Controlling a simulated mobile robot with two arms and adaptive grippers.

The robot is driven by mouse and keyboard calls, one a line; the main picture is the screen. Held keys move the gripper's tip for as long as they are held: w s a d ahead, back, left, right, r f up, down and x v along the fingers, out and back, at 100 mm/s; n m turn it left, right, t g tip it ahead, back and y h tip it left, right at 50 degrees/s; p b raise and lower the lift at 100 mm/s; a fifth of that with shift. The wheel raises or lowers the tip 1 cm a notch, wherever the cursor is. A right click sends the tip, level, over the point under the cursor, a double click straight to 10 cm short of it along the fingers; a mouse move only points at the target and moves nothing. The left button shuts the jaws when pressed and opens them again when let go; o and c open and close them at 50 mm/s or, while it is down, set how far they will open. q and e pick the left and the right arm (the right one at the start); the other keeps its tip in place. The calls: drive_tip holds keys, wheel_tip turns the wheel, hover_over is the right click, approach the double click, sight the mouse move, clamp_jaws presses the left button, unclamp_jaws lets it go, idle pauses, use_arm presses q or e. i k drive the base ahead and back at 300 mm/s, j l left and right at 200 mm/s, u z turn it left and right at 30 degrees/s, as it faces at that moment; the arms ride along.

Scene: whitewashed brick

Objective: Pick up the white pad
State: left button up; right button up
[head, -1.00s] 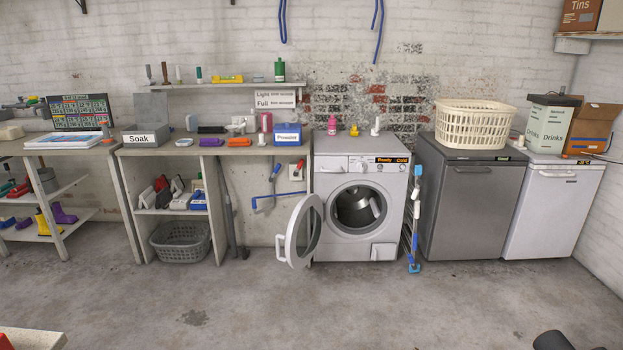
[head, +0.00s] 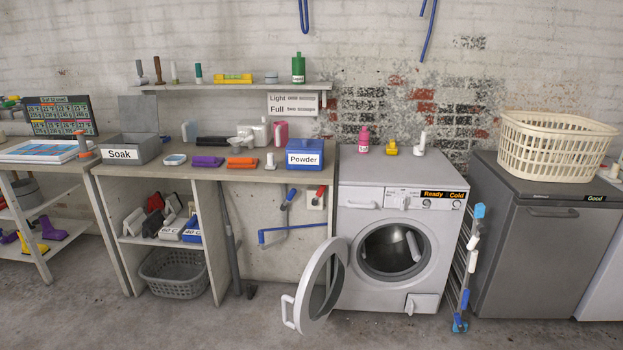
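I cannot tell for certain which thing is the white pad. A small flat white piece with a bluish edge (head: 175,160) lies on the counter, left of a purple block (head: 207,162) and an orange block (head: 242,163). Other white pieces stand in the open shelf under the counter: a white block (head: 133,221) at the left and a white one (head: 172,228) in front of a blue-and-white box (head: 192,231). Neither of my grippers is in view.
A washing machine (head: 400,190) stands right of the counter (head: 110,168), its round door (head: 320,285) open into the floor space. A drying rack (head: 467,270) leans beside it. The soak box (head: 133,149) and powder box (head: 305,154) stand on the counter. A grey basket (head: 172,275) sits below.

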sight(270, 165)
drive_tip(key=i+l+u, duration=0.15)
drive_tip(key=i, duration=0.15)
drive_tip(key=i+l+u, duration=0.2)
drive_tip(key=i, duration=0.15)
drive_tip(key=i+l, duration=0.1)
drive_tip(key=i, duration=0.8)
